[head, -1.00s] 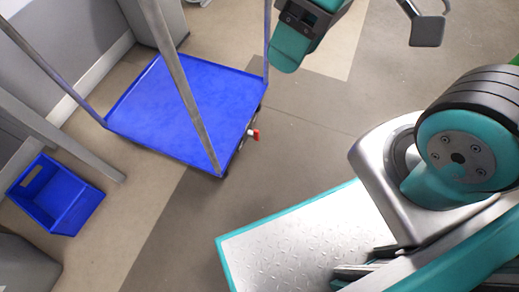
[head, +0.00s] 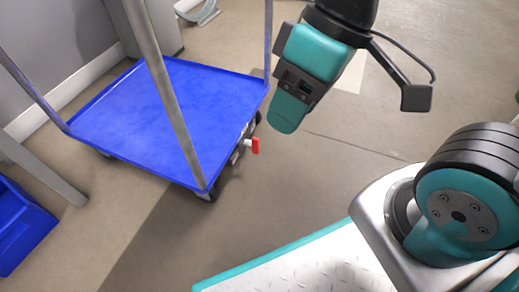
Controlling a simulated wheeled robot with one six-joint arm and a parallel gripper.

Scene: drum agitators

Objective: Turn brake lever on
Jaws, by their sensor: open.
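A small red brake lever (head: 255,146) sticks out at the right side of a blue platform trolley (head: 130,112), low near a caster. My gripper (head: 287,114) hangs above and to the right of the lever in the picture, apart from it. It is teal and black, points downward and holds nothing that I can see. Its fingers are seen from the side, so the gap between them is hidden.
Grey upright posts (head: 163,85) rise from the trolley's corners. A blue bin (head: 18,228) lies at the left edge beside a grey beam (head: 45,172). The floor (head: 240,215) right of the trolley is clear.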

